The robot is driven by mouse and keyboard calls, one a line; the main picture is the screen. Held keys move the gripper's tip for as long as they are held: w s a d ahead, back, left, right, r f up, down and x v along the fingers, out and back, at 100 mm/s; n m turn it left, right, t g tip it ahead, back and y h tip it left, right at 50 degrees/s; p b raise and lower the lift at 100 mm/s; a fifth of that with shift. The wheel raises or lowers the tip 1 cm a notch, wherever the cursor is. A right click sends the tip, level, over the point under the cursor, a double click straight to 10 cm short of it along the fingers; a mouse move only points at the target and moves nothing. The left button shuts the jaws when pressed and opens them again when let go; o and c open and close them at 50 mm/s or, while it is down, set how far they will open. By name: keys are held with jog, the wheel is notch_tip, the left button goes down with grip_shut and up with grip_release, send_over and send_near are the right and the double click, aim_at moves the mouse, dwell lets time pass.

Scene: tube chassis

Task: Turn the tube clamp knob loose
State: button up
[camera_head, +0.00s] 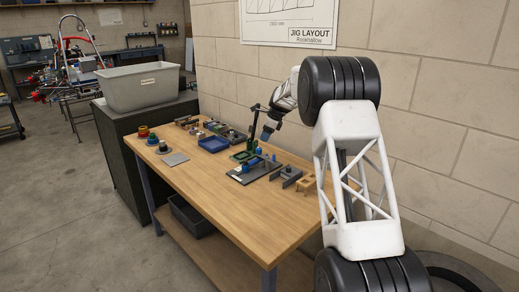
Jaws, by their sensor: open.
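A dark fixture plate (252,173) lies on the wooden workbench, with small blue parts (245,168) on it. One of these may be the tube clamp knob, but it is too small here to tell which. My gripper (268,135) hangs from the white arm at the bench's right side, pointing down above the area just behind the plate. Its jaws are open and look empty. It appears apart from the parts below, though the exact gap cannot be told from this view.
The wooden bench (220,195) holds a blue tray (213,144), a grey slotted block (287,177), a wooden block (306,184) and coloured spools (152,139). A dark post (254,120) stands close to my gripper. A block wall is behind; the bench's front is clear.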

aim_at(259, 148)
jog(key=shift+f, duration=0.1)
jog(key=shift+x, duration=3.8)
jog(key=c, duration=0.9)
